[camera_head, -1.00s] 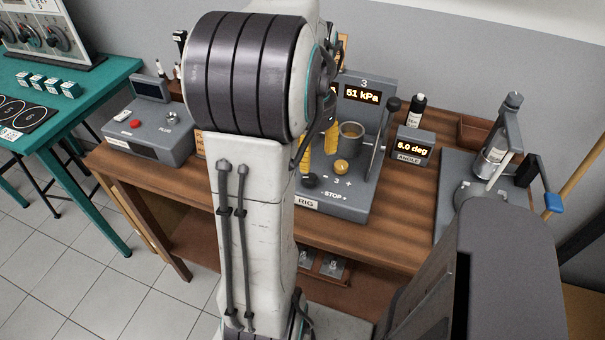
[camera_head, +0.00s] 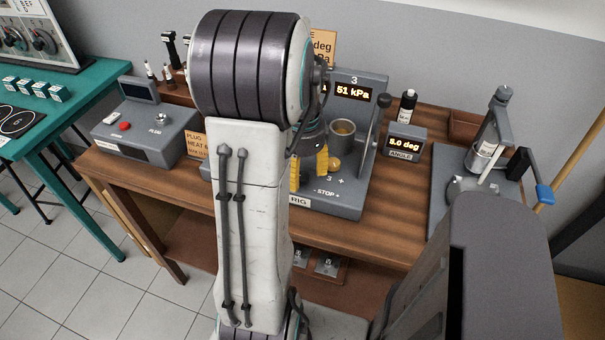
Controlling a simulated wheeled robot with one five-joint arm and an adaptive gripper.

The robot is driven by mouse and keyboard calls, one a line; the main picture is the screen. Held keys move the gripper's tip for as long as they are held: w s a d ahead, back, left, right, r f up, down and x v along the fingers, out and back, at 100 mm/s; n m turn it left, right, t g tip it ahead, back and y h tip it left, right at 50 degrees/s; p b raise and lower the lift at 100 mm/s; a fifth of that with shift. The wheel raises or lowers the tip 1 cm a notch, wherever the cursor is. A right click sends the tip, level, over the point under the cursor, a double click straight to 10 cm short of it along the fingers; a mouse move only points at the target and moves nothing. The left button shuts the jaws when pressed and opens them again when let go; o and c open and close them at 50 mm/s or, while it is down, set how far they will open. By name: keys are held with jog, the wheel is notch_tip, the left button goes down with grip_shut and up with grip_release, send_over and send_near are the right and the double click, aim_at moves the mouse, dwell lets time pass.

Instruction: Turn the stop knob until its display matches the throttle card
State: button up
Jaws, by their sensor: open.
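The grey rig (camera_head: 350,202) stands on the wooden bench, with a "-STOP-" label on its front. A small brass knob (camera_head: 334,164) sits above a "- 3 +" mark. A black knob left of the label is now hidden behind my gripper. My gripper (camera_head: 308,170) is open, its yellow fingers pointing down over the rig, left of the brass knob. My arm hides much of it, and contact cannot be told. A tan card (camera_head: 322,47) behind shows only "deg" and "Pa".
A lever with a black ball (camera_head: 384,101) rises right of the rig's metal cup (camera_head: 342,133). A second display (camera_head: 353,92) reads 51 kPa. A plug tester (camera_head: 145,132) is at left and a press (camera_head: 489,140) at right.

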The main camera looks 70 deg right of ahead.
jog(key=shift+f, duration=0.5)
jog(key=shift+o, duration=0.2)
grip_shut()
